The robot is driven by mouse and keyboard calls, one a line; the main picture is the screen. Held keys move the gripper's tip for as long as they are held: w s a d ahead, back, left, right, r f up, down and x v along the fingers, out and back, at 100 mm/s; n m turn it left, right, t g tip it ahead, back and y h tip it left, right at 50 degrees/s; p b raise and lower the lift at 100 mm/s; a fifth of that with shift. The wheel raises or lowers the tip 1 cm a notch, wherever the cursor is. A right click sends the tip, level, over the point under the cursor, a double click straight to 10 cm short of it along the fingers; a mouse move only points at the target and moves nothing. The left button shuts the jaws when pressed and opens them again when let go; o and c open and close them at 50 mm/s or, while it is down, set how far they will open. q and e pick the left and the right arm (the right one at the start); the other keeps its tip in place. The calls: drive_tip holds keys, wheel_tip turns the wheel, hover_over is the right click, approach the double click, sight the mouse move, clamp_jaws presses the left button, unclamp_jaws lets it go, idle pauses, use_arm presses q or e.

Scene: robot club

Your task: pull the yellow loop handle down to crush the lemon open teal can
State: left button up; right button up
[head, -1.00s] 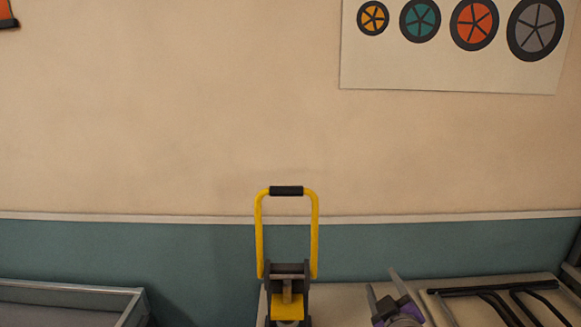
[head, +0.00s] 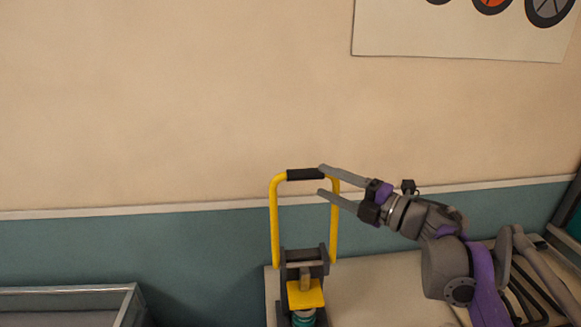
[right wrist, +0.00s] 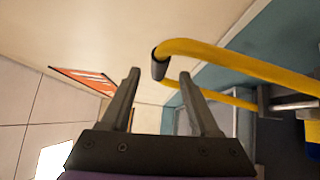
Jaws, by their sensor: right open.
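The yellow loop handle (head: 275,222) stands upright above the crusher (head: 304,260), with a black grip (head: 305,174) across its top. A teal can (head: 303,319) shows at the bottom edge of the head view, below the crusher's yellow block; most of it is cut off. My right gripper (head: 320,180) is open, its fingers pointing left at the right upper end of the loop. In the right wrist view the loop (right wrist: 240,65) comes in from the right, and its black grip (right wrist: 159,64) is near the tips of my open fingers (right wrist: 160,76). My left gripper is not in view.
The crusher stands on a pale bench top (head: 385,290). A grey-rimmed open bin (head: 65,290) is at lower left. Black bent tubes lie on the bench at right, partly behind my arm. A wall with a poster (head: 460,30) is behind.

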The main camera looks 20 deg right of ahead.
drive_tip(key=x, duration=0.9)
drive_tip(key=shift+p, duration=0.35)
clamp_jaws()
drive_tip(key=shift+r, duration=0.1)
idle(0.8)
